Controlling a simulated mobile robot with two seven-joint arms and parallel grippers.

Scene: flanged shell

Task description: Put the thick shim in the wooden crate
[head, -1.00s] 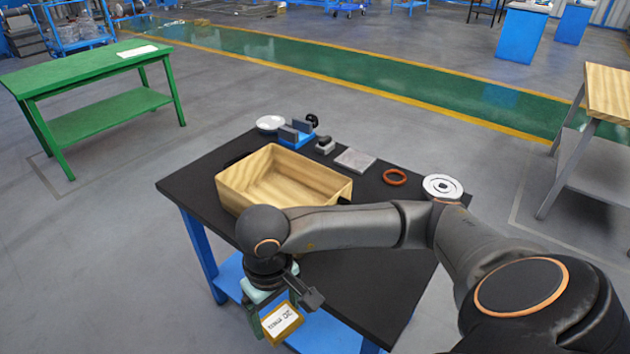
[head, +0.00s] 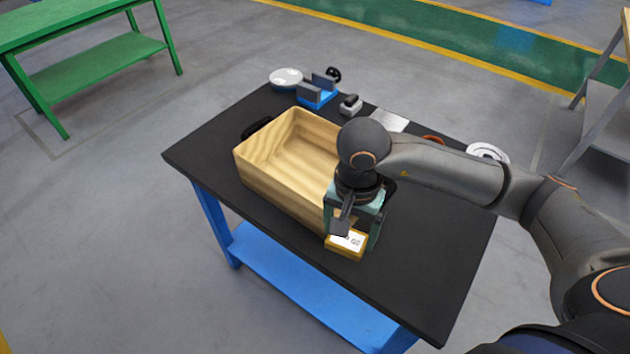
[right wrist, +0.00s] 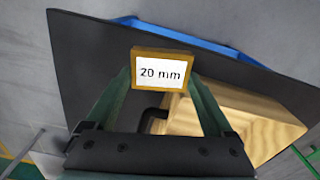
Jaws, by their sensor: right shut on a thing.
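The thick shim (head: 346,243) is a yellow-brown block with a white label. In the right wrist view the shim (right wrist: 161,72) reads "20 mm". My right gripper (head: 352,228) is shut on it and holds it at the front right corner of the wooden crate, outside the opening. The wooden crate (head: 272,184) is an open, light wood box on the black table; its right part is hidden behind my right arm. The crate also shows in the right wrist view (right wrist: 262,128), partly covered by the gripper. My left gripper is not in view.
The black table (head: 420,290) has free room at its front right. Behind the crate stand a white dish (head: 286,77), a blue fixture (head: 318,94), a small grey block (head: 350,105) and a grey plate (head: 388,120). A white disc (head: 487,152) lies at the far right.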

